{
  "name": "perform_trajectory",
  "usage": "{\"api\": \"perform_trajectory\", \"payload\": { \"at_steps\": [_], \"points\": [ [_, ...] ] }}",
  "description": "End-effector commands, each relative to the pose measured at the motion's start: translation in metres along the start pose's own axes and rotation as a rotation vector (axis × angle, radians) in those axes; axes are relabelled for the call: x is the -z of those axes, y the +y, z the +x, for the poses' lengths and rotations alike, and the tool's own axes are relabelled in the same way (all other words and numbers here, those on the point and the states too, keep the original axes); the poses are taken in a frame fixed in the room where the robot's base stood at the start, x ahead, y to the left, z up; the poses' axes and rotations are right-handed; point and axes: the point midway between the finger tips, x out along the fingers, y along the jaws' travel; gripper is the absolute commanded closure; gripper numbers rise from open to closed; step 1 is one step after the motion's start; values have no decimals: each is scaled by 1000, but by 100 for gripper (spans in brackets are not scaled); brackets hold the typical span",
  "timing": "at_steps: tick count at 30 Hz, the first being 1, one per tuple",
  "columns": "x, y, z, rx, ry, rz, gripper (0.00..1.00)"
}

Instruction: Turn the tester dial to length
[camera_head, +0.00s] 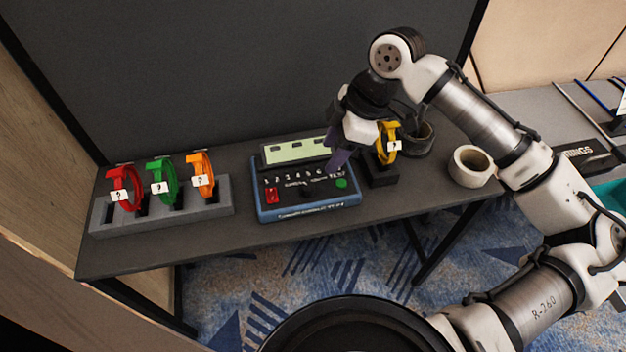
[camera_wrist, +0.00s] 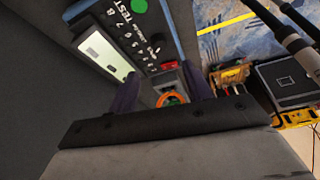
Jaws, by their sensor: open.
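The blue tester (camera_head: 257,197) stands on the dark table in the head view, with a pale green screen (camera_head: 295,150), a row of numbers, a red button (camera_head: 271,196) and a green button (camera_head: 341,183). A small dark dial (camera_head: 306,190) sits near the panel's middle; its pointer setting is too small to read. The tester (camera_wrist: 120,35) lies beyond the fingertips there.
A grey rack (camera_head: 220,205) holds red (camera_head: 125,187), green (camera_head: 162,181) and orange (camera_head: 201,173) tagged cable loops at left. A yellow loop (camera_head: 387,143) stands on a black holder close to my gripper's right. A tape roll (camera_head: 471,167) lies farther right. The dark wall stands behind.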

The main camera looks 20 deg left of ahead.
Motion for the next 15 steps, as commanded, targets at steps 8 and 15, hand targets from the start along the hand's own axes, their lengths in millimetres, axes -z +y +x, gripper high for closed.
{"api": "perform_trajectory", "payload": {
  "at_steps": [8,15],
  "points": [
    [1,-1,60,1,0,-1,50],
    [1,0,98,-1,1,0,50]
  ]
}}
